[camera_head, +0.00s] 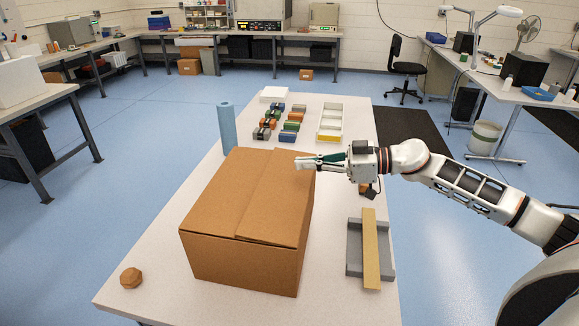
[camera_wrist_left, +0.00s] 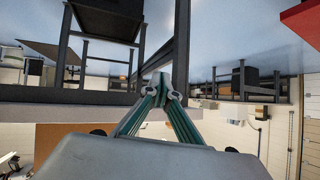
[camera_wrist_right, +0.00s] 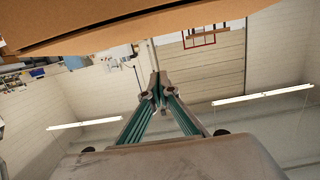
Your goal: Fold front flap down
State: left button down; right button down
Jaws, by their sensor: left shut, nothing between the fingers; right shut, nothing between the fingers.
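A large brown cardboard box (camera_head: 243,263) stands on the white table. Two flaps lie over its top, the left flap (camera_head: 223,190) and the right flap (camera_head: 276,205), with a lengthwise seam between them. A separate front flap cannot be made out. My right gripper (camera_head: 297,163) is shut and empty, at the far right of the box top; contact is unclear. In the right wrist view, the gripper (camera_wrist_right: 157,80) points away below cardboard (camera_wrist_right: 130,25) with a dark gap along it. My left gripper (camera_wrist_left: 162,82) is shut and empty in the left wrist view, and out of the head view.
A blue cylinder (camera_head: 227,127) stands behind the box. Coloured blocks (camera_head: 290,126) and a white tray (camera_head: 330,113) lie at the table's far end. A grey tray (camera_head: 355,247) with a tan strip (camera_head: 371,255) lies right of the box. A brown faceted piece (camera_head: 131,278) lies front left.

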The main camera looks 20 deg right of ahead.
jog(key=p, duration=0.1)
send_over(271, 183)
jog(key=shift+s+d+f, duration=0.25)
jog(key=shift+d+f, duration=0.15)
jog(key=shift+f, duration=0.15)
jog(key=f, duration=0.2)
jog(key=a+f, duration=0.1)
jog(key=shift+w+f, duration=0.1)
jog(key=shift+w, duration=0.15)
jog(key=shift+d+f, duration=0.15)
jog(key=shift+f, duration=0.15)
pick_arm(q)
jog(key=shift+s+a, duration=0.2)
jog(key=shift+s, duration=0.05)
pick_arm(e)
jog(key=shift+f, duration=0.25)
jog(key=shift+w, duration=0.1)
